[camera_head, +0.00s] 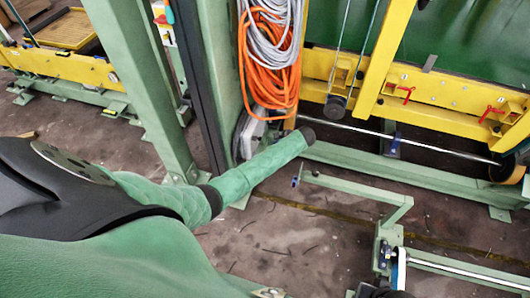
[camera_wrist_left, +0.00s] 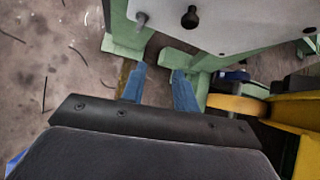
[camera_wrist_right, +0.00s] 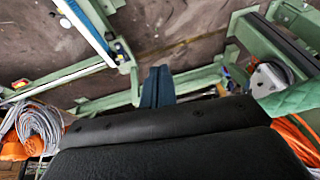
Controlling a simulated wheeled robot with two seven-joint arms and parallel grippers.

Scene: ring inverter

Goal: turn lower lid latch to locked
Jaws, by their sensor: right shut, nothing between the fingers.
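I cannot pick out the lower lid latch with certainty. In the left wrist view a pale grey panel (camera_wrist_left: 235,30) carries a dark knob (camera_wrist_left: 190,17); I cannot tell whether it is the latch. My left gripper (camera_wrist_left: 159,82) is open, its two blue fingers apart with nothing between them, below that panel in the picture. In the right wrist view my right gripper (camera_wrist_right: 158,86) is shut and empty, its fingers together over the floor and green frame. In the head view a green-sleeved arm of mine reaches to the middle; neither gripper's fingers show clearly there.
Orange and grey cables (camera_head: 270,70) hang on a green post. A yellow beam (camera_head: 440,90) with two red handles (camera_head: 407,93) (camera_head: 490,112) is at the right. A steel rod (camera_head: 400,138) and green floor frames (camera_head: 400,175) lie below. Some bare floor (camera_head: 290,240) shows in front.

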